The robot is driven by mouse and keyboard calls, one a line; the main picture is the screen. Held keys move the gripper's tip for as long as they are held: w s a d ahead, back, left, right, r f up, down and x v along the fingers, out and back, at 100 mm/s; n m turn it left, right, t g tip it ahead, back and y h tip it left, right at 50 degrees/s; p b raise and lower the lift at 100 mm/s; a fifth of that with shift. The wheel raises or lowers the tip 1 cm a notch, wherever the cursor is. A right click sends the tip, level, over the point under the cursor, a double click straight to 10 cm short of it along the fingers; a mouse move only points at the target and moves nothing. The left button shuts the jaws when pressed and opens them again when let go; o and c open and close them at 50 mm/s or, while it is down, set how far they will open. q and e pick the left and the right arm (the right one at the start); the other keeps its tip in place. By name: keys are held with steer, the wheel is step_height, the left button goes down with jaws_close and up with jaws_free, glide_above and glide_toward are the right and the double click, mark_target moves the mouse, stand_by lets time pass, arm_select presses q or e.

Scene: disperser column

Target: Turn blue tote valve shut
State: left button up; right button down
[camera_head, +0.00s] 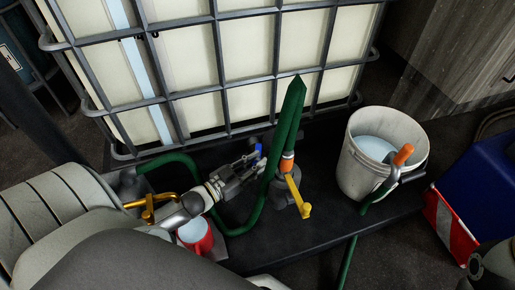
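The tote (190,117) is a pale tank in a grey metal cage with a light blue strip down its front. A small blue piece (258,148), perhaps the tip of the blue valve handle, shows at the foot of the cage. My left gripper (248,164) reaches in from the left, with its dark fingers right at this blue piece. Whether they touch it, and how far they are apart, I cannot tell. The valve body is mostly hidden behind the fingers and hose.
A green hose (288,125) rises right of the gripper, near a yellow lever (296,192). A white bucket (360,150) holds pale blue liquid and an orange-tipped nozzle (402,155). A red container (200,243) and brass-coloured handle (152,210) sit close to my arm.

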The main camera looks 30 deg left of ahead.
arm_select(q)
steer(key=o, duration=0.5)
steer(key=shift+a, duration=0.1)
steer(key=shift+s, duration=0.1)
steer(key=shift+v, duration=3.7)
steer(key=shift+c, duration=0.5)
